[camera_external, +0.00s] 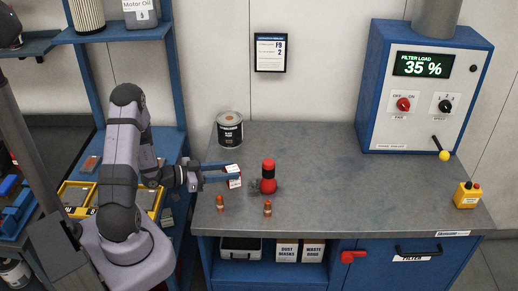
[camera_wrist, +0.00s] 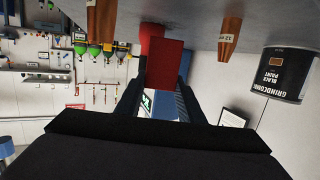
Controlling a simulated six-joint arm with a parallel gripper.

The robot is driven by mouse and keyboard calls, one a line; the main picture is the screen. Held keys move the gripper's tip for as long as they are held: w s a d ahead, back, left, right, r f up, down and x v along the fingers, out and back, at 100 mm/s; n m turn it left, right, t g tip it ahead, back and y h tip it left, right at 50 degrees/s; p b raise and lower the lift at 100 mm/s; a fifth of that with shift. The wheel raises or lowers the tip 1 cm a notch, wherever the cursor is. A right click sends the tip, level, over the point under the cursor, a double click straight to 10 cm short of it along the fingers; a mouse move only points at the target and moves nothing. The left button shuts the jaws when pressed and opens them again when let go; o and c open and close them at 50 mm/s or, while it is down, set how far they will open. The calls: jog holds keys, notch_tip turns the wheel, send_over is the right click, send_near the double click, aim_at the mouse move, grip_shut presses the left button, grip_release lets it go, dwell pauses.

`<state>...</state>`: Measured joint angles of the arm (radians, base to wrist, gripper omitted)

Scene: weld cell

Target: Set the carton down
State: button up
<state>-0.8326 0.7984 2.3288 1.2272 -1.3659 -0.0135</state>
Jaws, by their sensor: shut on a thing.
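The carton (camera_external: 234,181) is small, white and red, and sits between the fingertips of my gripper (camera_external: 236,173) over the left part of the bench. The bench top (camera_external: 330,190) is grey metal. I cannot tell whether the carton touches it. A red and black bottle-like object (camera_external: 268,184) stands just right of the carton; the gap between them is unclear.
Two copper-coloured pieces (camera_external: 220,202) (camera_external: 267,208) stand near the bench's front edge. A dark can (camera_external: 230,130) stands at the back left. The middle of the bench is clear.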

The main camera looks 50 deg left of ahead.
aim_at(227, 170)
jog(key=shift+r+b, duration=0.35)
jog(key=shift+r, duration=2.55)
jog(key=w+d+f+m+g+h+b, duration=0.1)
jog(key=d+m+g+h+b, duration=0.15)
jog(key=d, duration=0.75)
jog(key=d+f+m+g+h+b, duration=0.2)
jog(key=d+m+h+b, duration=0.15)
jog(key=d, duration=0.65)
jog(key=w+d+r+n+t+b, duration=0.1)
jog(key=w+d+r+b, duration=0.45)
jog(key=d, duration=0.65)
jog(key=w+a+r+n+t+y+p, duration=0.2)
jog(key=w+a+n+t+y, duration=0.2)
jog(key=w+a+n+y, duration=0.5)
jog(key=shift+w+a+f+t+y+p, duration=0.1)
jog(key=shift+w+a+f+y+p, duration=0.3)
jog(key=shift+a+f, duration=1.4)
jog(key=shift+w+a+f+t+y+p, duration=0.2)
jog(key=shift+a+f+y, duration=0.45)
jog(key=shift+f, duration=2.25)
jog(key=shift+w+a+f+t+y+p, duration=0.1)
jog(key=shift+w+a+f+y+p, duration=0.3)
jog(key=shift+a+f, duration=1.4)
